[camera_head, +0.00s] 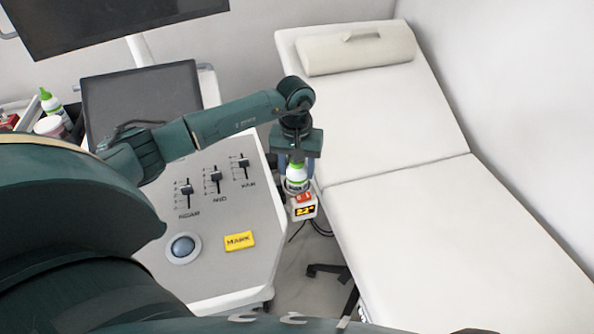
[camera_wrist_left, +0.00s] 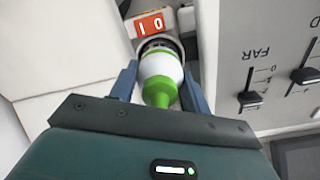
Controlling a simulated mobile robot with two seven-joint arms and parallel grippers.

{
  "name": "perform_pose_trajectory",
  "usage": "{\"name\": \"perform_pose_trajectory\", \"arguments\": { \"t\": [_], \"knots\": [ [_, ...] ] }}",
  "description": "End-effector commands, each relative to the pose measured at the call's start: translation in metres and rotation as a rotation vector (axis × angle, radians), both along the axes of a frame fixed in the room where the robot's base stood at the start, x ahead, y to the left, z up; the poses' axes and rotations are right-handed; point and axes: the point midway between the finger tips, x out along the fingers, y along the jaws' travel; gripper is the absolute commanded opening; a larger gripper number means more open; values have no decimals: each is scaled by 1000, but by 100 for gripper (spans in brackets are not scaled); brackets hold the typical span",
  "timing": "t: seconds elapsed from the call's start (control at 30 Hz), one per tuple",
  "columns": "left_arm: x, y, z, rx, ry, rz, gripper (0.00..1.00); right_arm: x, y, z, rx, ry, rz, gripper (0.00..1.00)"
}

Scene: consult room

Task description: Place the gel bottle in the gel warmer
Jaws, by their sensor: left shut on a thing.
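My left gripper (camera_wrist_left: 158,90) is shut on the gel bottle (camera_wrist_left: 161,68), a white bottle with a green nozzle and a green band. In the head view the gel bottle (camera_head: 296,178) hangs below the left gripper (camera_head: 297,160), at the right edge of the console. The gel warmer (camera_head: 304,207) is a white unit with an orange switch and a lit display. In the left wrist view the bottle's far end is at the dark round opening of the gel warmer (camera_wrist_left: 150,24); how deep it sits is hidden. My right gripper is not in view.
The exam bed (camera_head: 420,190) stands close on the right. Another green-tipped bottle (camera_head: 50,102) stands at the far left. Cables hang below the warmer.

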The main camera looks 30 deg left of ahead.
Motion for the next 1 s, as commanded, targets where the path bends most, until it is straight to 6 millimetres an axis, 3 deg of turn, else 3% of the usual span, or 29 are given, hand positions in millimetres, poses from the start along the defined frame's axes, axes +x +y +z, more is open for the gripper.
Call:
{"name": "perform_pose_trajectory", "arguments": {
  "t": [0.13, 0.47, 0.5, 0.73, 1.0],
  "knots": [
    [0, 0, -18, 0, 1, 0, 0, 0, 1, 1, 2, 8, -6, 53],
    [1, 0, -24, 1, -2, 0, 0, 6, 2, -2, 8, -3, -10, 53],
    [0, 0, -23, 0, -1, 0, 50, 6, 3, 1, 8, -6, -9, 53],
    [0, 0, -22, 0, 0, 0, 68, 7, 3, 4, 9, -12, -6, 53],
    [0, 0, -21, 0, 0, 0, 69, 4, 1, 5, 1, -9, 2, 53]
  ]
}}
